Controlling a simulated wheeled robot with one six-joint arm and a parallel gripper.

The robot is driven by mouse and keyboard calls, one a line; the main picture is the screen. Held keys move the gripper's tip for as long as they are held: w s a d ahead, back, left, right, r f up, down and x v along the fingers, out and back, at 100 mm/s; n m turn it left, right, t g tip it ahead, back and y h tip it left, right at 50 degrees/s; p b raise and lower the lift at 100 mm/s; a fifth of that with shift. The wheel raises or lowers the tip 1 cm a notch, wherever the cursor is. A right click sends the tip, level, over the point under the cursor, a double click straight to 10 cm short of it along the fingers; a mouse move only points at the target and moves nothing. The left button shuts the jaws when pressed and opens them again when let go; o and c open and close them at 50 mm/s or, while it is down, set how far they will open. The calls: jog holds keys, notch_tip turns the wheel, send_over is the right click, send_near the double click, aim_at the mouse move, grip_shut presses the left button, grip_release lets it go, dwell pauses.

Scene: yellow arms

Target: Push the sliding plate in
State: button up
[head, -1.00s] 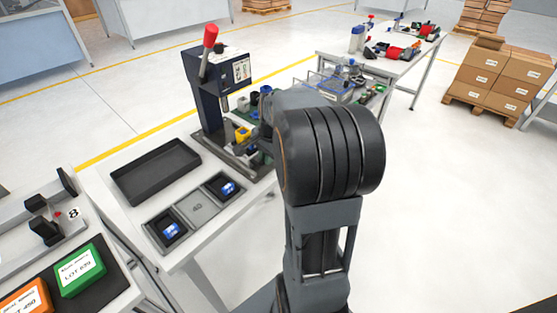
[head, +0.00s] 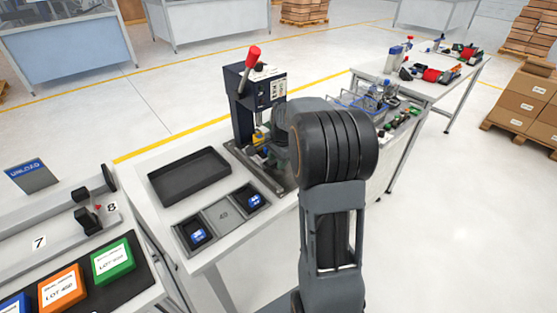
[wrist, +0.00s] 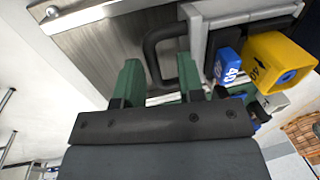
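The press (head: 257,105) with a red-tipped lever stands on the white table in the head view. The sliding plate (wrist: 198,38) shows in the wrist view as a light grey piece with a black loop handle (wrist: 150,52). A blue block marked 40 (wrist: 229,66) and a yellow block (wrist: 276,62) sit at the plate. My gripper (wrist: 160,80) has green fingers spread apart, open, with the handle between and beyond them; contact is unclear. In the head view my arm hides most of the plate.
A black tray (head: 189,176) and a grey holder with two blue-marked pockets (head: 223,216) lie on the table before the press. A side table (head: 31,204) with coloured lot boxes stands left. Clutter with wires and parts (head: 385,100) lies behind my arm.

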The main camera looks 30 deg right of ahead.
notch_tip(320, 180, up, 14)
jog(key=s+p, duration=0.1)
jog(key=s, duration=0.1)
jog(key=shift+s+d+f, duration=0.15)
jog(key=shift+s+d, duration=0.05)
jog(key=shift+s, duration=0.05)
dwell(0.4)
dwell(0.5)
